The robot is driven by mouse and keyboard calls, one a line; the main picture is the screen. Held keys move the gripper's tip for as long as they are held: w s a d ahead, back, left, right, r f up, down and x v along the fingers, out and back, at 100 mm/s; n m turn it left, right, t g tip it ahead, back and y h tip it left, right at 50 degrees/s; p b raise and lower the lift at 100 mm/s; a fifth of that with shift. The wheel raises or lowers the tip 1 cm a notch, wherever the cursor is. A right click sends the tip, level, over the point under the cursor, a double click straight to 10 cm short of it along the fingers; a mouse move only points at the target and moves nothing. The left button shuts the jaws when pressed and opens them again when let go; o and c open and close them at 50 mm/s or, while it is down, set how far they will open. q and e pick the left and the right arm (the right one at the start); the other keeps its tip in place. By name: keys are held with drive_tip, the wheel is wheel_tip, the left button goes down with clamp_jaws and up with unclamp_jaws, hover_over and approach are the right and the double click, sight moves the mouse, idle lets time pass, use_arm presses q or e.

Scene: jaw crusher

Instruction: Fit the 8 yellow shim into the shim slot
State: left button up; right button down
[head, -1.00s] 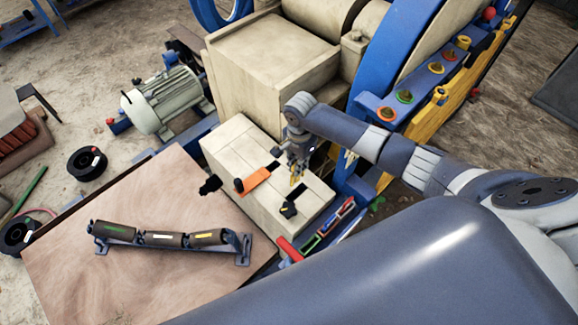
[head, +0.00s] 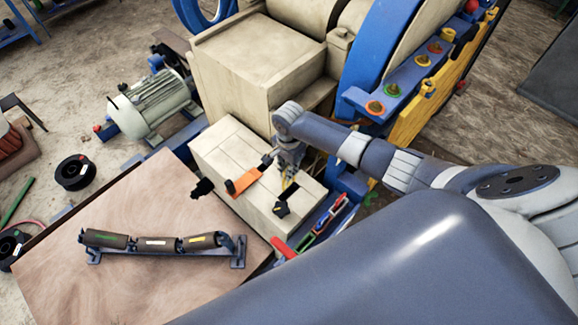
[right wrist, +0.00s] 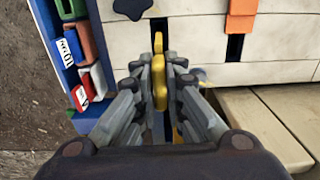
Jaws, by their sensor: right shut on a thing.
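My right gripper (head: 289,174) is shut on a yellow shim (right wrist: 159,82), which stands edge-on between the fingers in the right wrist view. In the head view, the gripper points down over the top of the pale block. A dark shim slot (right wrist: 158,25) in the pale face lines up with the shim. The shim's far end overlaps this slot in the picture; I cannot tell whether it is inside. My left gripper is not in view.
A dark knob (head: 282,209) sits on the block close to the held shim. A blue rack (right wrist: 62,52) with red, green and white pieces stands beside the block. A roller assembly (head: 160,243) lies on the wooden table (head: 150,290). The blue-framed crusher rises behind.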

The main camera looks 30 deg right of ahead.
sight(289, 185)
drive_tip(key=shift+f, duration=0.45)
drive_tip(key=shift+f+b, duration=1.15)
drive_tip(key=shift+f, duration=0.8)
drive_tip(key=shift+f, duration=0.2)
drive_tip(key=shift+f+b, duration=2.4)
drive_tip(key=shift+f, duration=1.1)
drive_tip(key=c, duration=1.6)
unclamp_jaws()
drive_tip(key=shift+s, duration=0.1)
drive_tip(key=shift+r, duration=0.1)
wheel_tip(289, 185, up, 12)
